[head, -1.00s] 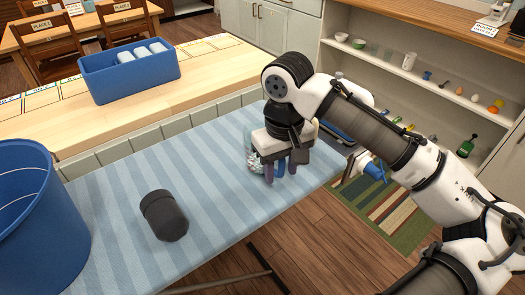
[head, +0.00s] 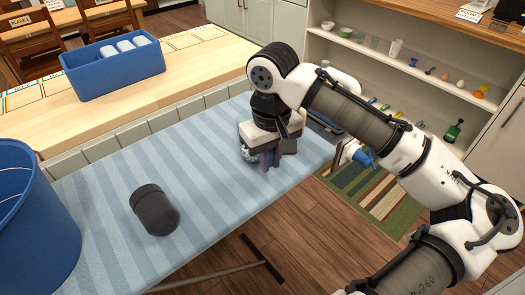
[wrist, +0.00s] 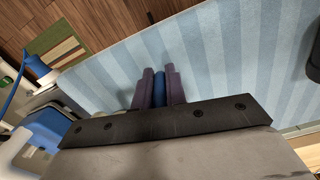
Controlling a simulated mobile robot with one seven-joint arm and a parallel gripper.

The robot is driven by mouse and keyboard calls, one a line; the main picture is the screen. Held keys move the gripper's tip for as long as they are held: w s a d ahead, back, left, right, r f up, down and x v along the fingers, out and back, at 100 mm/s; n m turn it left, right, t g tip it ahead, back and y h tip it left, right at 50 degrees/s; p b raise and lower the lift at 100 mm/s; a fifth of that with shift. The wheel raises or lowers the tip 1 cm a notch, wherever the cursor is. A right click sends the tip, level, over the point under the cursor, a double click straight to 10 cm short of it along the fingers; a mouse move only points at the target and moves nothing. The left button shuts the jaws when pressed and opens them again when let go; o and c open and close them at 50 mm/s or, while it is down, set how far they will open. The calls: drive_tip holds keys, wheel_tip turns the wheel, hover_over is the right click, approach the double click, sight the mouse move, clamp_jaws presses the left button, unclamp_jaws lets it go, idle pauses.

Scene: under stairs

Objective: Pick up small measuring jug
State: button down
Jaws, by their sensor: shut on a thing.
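My gripper (head: 268,159) is low over the right part of the striped ironing board (head: 200,175), fingers pointing down. In the wrist view its two purple-grey fingers (wrist: 159,88) are shut on a narrow blue thing (wrist: 160,90), which seems to be the small measuring jug. Only a strip of it shows; the fingers and palm hide the rest. I cannot tell whether it touches the board. A clear item with whitish contents (head: 247,153) shows beside the gripper, partly hidden.
A dark grey cylinder (head: 155,210) lies on the board, left of my gripper. A large blue bucket (head: 35,225) is at the left. A blue bin (head: 112,70) stands on the wooden counter. A blue-and-white item (head: 358,155) is beyond the board's right end. Shelves (head: 395,85) are behind.

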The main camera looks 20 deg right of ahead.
drive_tip(key=shift+r, duration=0.2)
wheel_tip(320, 180, up, 20)
drive_tip(key=shift+f+p, duration=0.25)
drive_tip(key=shift+p, duration=0.1)
idle(0.8)
drive_tip(key=c, duration=2.1)
unclamp_jaws()
drive_tip(key=shift+s, duration=0.2)
clamp_jaws()
